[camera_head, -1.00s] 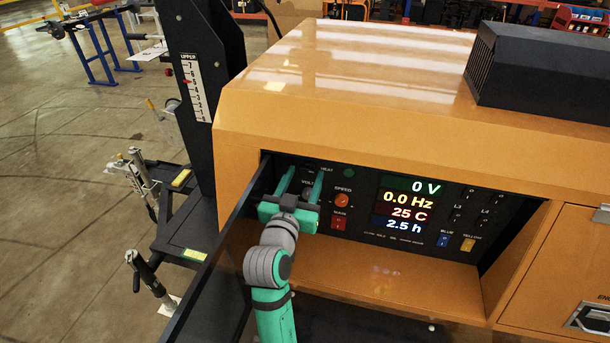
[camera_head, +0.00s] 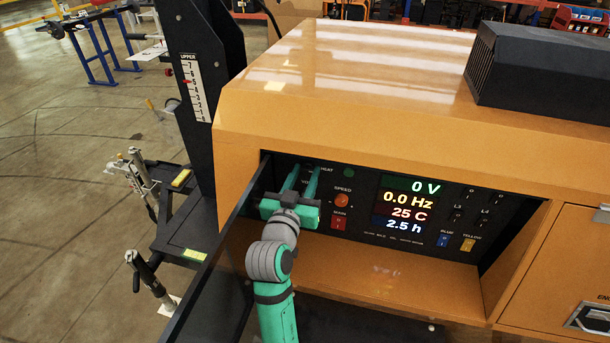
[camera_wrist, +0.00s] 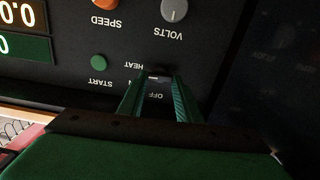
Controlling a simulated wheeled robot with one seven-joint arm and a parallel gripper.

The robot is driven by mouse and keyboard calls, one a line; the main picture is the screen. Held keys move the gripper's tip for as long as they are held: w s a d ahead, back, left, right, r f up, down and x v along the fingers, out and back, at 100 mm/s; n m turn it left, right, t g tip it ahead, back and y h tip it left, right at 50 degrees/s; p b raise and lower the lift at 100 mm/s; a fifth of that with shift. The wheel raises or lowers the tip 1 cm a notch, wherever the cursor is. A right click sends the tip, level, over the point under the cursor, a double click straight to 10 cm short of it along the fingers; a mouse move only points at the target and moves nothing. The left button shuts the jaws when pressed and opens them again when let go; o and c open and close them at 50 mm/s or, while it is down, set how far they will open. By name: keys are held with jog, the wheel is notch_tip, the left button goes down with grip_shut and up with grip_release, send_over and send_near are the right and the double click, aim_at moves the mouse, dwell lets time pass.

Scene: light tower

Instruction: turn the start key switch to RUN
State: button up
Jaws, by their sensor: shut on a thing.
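The start key switch (camera_wrist: 153,77) is at the top of the panel's left part in the head view. In the upside-down wrist view only a small light bit of it shows between my fingertips, near the OFF, HEAT and START lettering. My gripper (camera_head: 303,174) reaches into the panel recess. Its green fingers (camera_wrist: 153,88) are shut on the key. Most of the key and the RUN lettering are hidden, so I cannot tell its exact position. The display (camera_head: 408,203) reads 0 V, 0.0 Hz, 25 C and 2.5 h.
The grey VOLTS knob (camera_wrist: 174,10), the orange SPEED knob (camera_head: 342,200) and a green START button (camera_wrist: 98,62) are close by. A red switch (camera_head: 339,223) sits below. A dark open door (camera_head: 215,270) stands close left of my arm. The orange housing overhangs the recess.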

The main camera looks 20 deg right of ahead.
jog(key=n, duration=0.4)
jog(key=shift+a+f+n, duration=0.1)
jog(key=shift+a+n, duration=0.05)
jog(key=shift+n, duration=1.85)
jog(key=o, duration=1)
jog(key=shift+o, duration=0.2)
jog(key=shift+a, duration=0.1)
jog(key=v, duration=1)
jog(key=shift+s+a, duration=0.2)
jog(key=shift+s, duration=0.1)
